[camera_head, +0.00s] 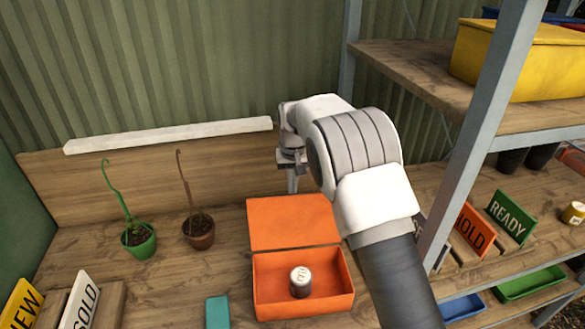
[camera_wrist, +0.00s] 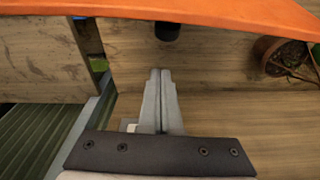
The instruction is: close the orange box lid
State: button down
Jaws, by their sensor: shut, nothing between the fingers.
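The orange box (camera_head: 303,300) stands on the wooden bench with its open side up. A grey-white canister is inside it. Its orange lid (camera_head: 293,222) stands open at the box's back edge. In the wrist view the lid (camera_wrist: 200,10) spans the top of the picture, with a short black knob-like piece (camera_wrist: 167,31) below its edge. My gripper (camera_head: 292,185) is behind the lid in the head view, pointing down. In the wrist view its fingers (camera_wrist: 160,75) are together and empty, with a visible gap to the lid.
A brown pot (camera_head: 199,232) and a green pot (camera_head: 139,241) with thin plants stand left of the box. A teal block (camera_head: 217,312) lies beside its front left. A shelf post (camera_head: 473,150) rises on the right. A white strip (camera_head: 170,135) runs along the backboard.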

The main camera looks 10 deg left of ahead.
aim_at(295, 219)
jog(key=s, duration=0.1)
jog(key=s+r, duration=0.1)
jog(key=s+d, duration=0.1)
jog(key=shift+s+d+r, duration=0.1)
jog(key=shift+s+r, duration=0.05)
jog(key=shift+s, duration=0.1)
jog(key=shift+s, duration=0.15)
dwell(0.4)
